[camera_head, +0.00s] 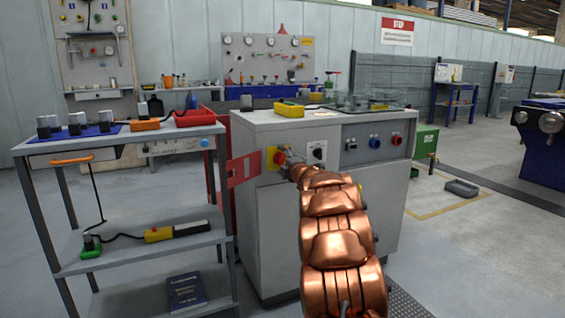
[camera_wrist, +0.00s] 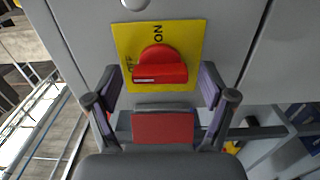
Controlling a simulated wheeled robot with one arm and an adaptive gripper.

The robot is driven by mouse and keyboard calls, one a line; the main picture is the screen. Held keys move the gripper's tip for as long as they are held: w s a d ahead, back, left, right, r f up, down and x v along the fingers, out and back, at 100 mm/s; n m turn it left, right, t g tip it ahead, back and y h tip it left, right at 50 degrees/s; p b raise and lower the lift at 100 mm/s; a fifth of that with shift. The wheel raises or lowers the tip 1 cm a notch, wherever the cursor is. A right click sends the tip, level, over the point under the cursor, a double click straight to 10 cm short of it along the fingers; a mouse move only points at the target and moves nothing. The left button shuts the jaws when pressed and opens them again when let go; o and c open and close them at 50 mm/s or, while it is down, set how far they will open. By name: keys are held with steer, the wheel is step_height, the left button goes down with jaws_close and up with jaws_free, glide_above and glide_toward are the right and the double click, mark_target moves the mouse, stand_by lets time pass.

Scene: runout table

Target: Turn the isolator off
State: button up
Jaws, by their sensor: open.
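The isolator is a red rotary knob (camera_wrist: 160,65) on a yellow plate (camera_wrist: 190,38) marked ON and OFF, on a grey cabinet front. In the wrist view its bar lies roughly crosswise, with a white mark along the lower edge. ON is printed above the knob and OFF to its left. The red knob (camera_head: 280,158) also shows in the head view, just left of my gripper (camera_head: 296,171). My gripper (camera_wrist: 160,78) is open, with one finger on each side of the knob. Gaps show between the fingers and the knob; contact is not visible.
The grey cabinet (camera_head: 270,230) also carries a black selector (camera_head: 317,151) right of the isolator and a button panel (camera_head: 375,143). A red bracket (camera_head: 243,170) juts out at its left edge. A grey shelf trolley (camera_head: 140,255) stands close on the left.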

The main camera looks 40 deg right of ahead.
steer(key=shift+s, duration=0.1)
steer(key=shift+s+a+f, duration=0.1)
steer(key=shift+s+a, duration=0.05)
steer(key=shift+s, duration=0.4)
steer(key=v, duration=1)
steer(key=shift+s+a, duration=0.25)
steer(key=shift+s, duration=0.05)
